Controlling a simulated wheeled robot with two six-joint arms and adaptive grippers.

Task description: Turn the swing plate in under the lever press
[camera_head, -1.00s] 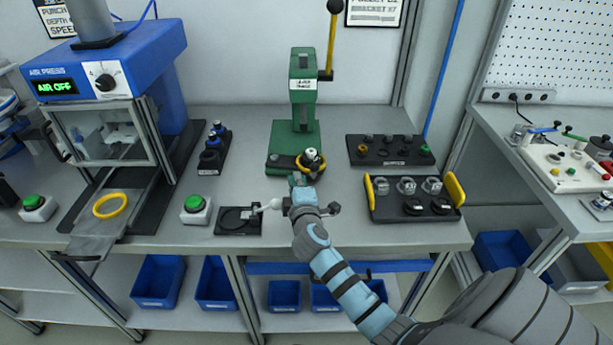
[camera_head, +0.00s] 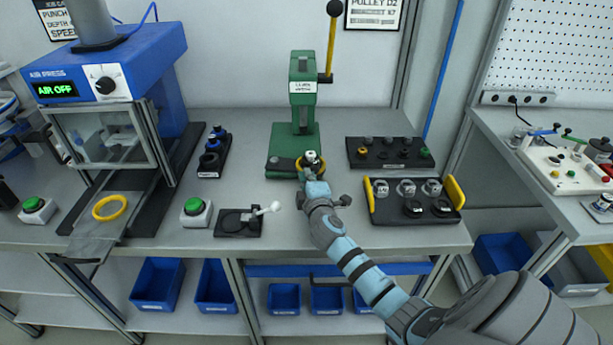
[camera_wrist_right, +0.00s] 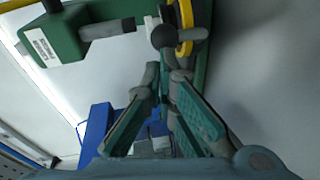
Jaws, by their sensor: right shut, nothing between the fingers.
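The green lever press (camera_head: 303,100) stands at the back middle of the bench, its yellow lever (camera_head: 329,50) upright with a black knob. The swing plate (camera_head: 284,163) shows as a dark piece low on the press's front, with a yellow ring and pale-topped part (camera_head: 310,158) at its right end. In the right wrist view a dark round knob (camera_wrist_right: 163,37) is just beyond the fingertips, beside the yellow ring (camera_wrist_right: 186,14). My right gripper (camera_wrist_right: 166,74) is shut and empty; its tips are close to the knob, contact unclear. My left gripper is out of view.
A black fixture with a white-knobbed handle (camera_head: 238,224) lies left of my right arm. A black tray with yellow handles (camera_head: 412,216) is to the right, a parts block (camera_head: 388,166) behind it. The blue air press (camera_head: 122,60) stands left. A green button (camera_head: 195,206) sits between.

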